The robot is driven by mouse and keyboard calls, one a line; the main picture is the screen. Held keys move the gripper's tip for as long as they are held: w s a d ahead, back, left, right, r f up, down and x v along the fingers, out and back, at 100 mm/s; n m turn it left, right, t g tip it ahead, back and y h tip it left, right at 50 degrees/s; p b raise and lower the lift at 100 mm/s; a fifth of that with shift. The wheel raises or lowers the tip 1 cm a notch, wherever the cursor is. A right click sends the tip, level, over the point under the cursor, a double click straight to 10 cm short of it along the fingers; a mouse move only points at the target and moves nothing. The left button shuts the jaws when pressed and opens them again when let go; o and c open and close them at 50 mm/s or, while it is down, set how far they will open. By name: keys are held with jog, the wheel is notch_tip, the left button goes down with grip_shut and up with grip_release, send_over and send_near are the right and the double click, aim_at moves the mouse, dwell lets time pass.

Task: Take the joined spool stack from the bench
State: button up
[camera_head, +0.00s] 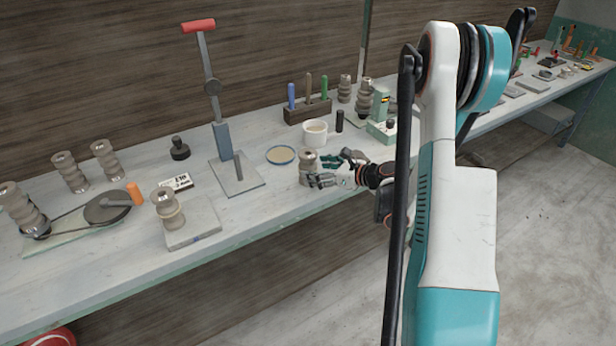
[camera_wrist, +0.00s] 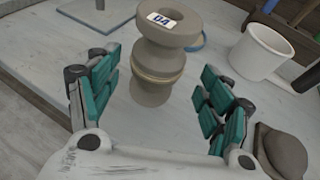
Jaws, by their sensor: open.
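The joined spool stack (camera_wrist: 158,65) is a grey-brown piece of two spools, one on top of the other, with a light seam between them and a "04" label on top. It stands upright on the bench (camera_wrist: 45,70). In the head view the stack (camera_head: 307,165) is near the front edge, partly covered by my fingers. My gripper (camera_head: 335,170) comes from the right. In the wrist view my gripper (camera_wrist: 158,103) is open, with one teal-padded finger set on each side of the view and the stack ahead between them. I cannot see contact.
A white tub (camera_wrist: 260,52) stands behind the stack, beside a blue-rimmed dish (camera_head: 281,155). A lever press (camera_head: 222,140) is to the left. Another spool stack (camera_head: 168,210) stands on a slab further left. A dark rounded object (camera_wrist: 280,152) sits near my right finger.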

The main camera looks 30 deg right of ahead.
jog(key=x, duration=0.2)
jog(key=b+x, duration=0.1)
jog(key=x, duration=0.1)
jog(key=shift+a+f, duration=0.2)
jog(key=shift+f, duration=0.2)
jog(key=c, duration=1.4)
jog(key=shift+o, duration=0.2)
jog(key=shift+r, duration=0.1)
jog(key=shift+r, duration=0.1)
